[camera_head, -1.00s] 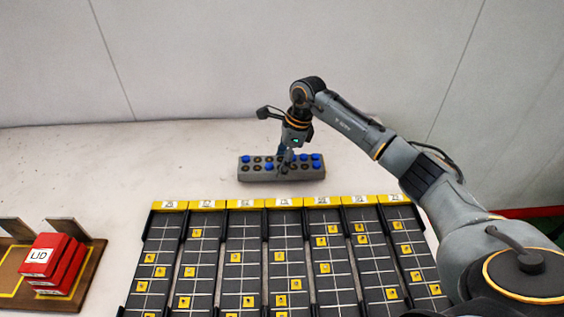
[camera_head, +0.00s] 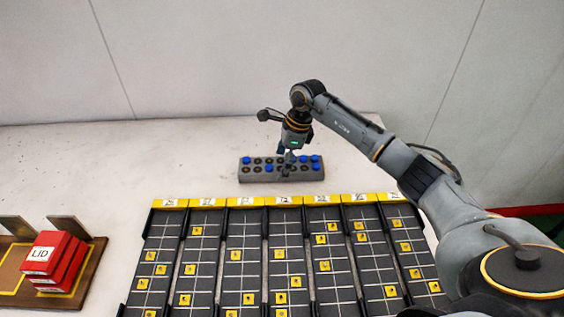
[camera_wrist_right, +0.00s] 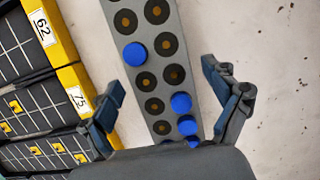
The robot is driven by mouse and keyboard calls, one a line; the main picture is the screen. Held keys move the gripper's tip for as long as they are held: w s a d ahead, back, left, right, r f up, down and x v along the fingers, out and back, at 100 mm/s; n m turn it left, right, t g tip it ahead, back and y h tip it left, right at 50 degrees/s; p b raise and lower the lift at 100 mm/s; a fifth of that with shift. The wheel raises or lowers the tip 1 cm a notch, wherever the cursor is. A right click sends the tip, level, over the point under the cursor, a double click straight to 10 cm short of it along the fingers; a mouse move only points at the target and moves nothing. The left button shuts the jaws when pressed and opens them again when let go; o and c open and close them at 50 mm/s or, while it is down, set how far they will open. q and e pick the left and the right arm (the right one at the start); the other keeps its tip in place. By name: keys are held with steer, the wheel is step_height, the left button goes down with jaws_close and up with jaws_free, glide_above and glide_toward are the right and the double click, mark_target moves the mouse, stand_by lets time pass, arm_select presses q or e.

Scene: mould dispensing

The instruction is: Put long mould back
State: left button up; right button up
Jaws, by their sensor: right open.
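A long grey block (camera_head: 258,178) lies on the pale table with two rows of round recesses. Several recesses hold blue round tops; others show dark rings with brown centres. I cannot tell which piece is the long mould. My right gripper (camera_head: 287,166) points down over the right-middle part of the block. In the right wrist view my right gripper (camera_wrist_right: 166,82) is open, its fingers on either side of the block (camera_wrist_right: 150,60). A blue piece (camera_wrist_right: 193,143) near the palm is partly hidden. Contact cannot be judged. My left gripper is not in view.
Several black gridded trays (camera_head: 285,235) with yellow numbered ends and small yellow marks stand in front of the block. Red boxes (camera_head: 52,257) marked LID sit on a brown wooden board (camera_head: 92,262) at the left. The table left of the block is clear.

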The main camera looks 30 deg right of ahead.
steer(key=shift+d+r, duration=0.15)
steer(key=shift+r, duration=0.4)
steer(key=b+v, duration=0.1)
steer(key=v, duration=1)
steer(key=shift+b, duration=0.35)
